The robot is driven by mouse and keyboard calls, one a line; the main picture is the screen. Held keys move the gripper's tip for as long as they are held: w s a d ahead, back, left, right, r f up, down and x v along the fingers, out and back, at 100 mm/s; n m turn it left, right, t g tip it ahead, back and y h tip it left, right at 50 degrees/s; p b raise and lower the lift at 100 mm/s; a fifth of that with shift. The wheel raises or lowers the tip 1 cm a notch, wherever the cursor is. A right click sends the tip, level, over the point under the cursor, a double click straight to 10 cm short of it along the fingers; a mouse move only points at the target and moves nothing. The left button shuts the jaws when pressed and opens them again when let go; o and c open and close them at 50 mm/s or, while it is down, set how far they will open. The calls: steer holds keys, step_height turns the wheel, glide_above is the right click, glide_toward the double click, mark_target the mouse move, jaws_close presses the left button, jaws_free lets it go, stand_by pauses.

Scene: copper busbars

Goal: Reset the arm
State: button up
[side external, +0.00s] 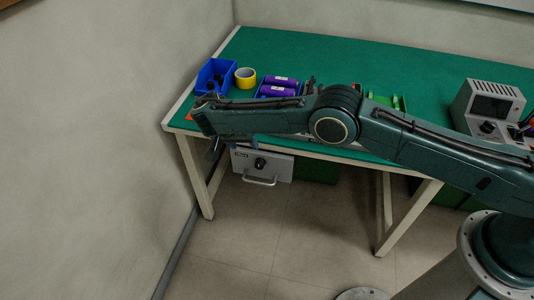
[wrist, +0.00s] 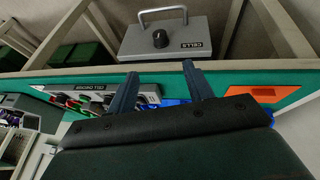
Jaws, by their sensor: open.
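My gripper (wrist: 160,69) is open in the wrist view, its two dark fingers apart with nothing seen held between them. In the side external view my gripper (side external: 214,146) hangs at the left end of the arm, by the table's front left corner; its fingers are small and hard to make out there. The arm reaches leftward across the front of the green-topped table (side external: 330,62) and hides part of it.
A blue bin (side external: 213,74), yellow tape roll (side external: 245,78) and purple cells (side external: 277,88) sit behind the arm. A grey instrument (side external: 488,105) stands right. A grey drawer (side external: 262,166), marked CELLS in the wrist view (wrist: 160,36), is under the front edge. The left wall is close.

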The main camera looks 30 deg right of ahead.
steer(key=d+r+n+y, duration=0.1)
steer(key=d+r, duration=0.3)
steer(key=r, duration=0.6)
steer(key=d+r+n+y, duration=0.1)
steer(key=d+r, duration=0.3)
steer(key=r, duration=0.5)
steer(key=s+d+r+n+t, duration=0.1)
steer(key=s+d+r, duration=0.3)
steer(key=r, duration=0.3)
steer(key=s+d+r+n+t, duration=0.1)
steer(key=s+d+r, duration=0.4)
steer(key=r, duration=0.1)
steer(key=s+d+r+n+y, duration=0.1)
steer(key=s+d+r, duration=0.2)
steer(key=s, duration=0.5)
steer(key=s+d+r+n+y, duration=0.15)
steer(key=s+d, duration=0.25)
steer(key=s, duration=0.4)
steer(key=s+f+n+t, duration=0.2)
steer(key=s+f, duration=0.1)
steer(key=s, duration=1.2)
steer(key=shift+d+f, duration=0.15)
steer(key=shift+f, duration=0.25)
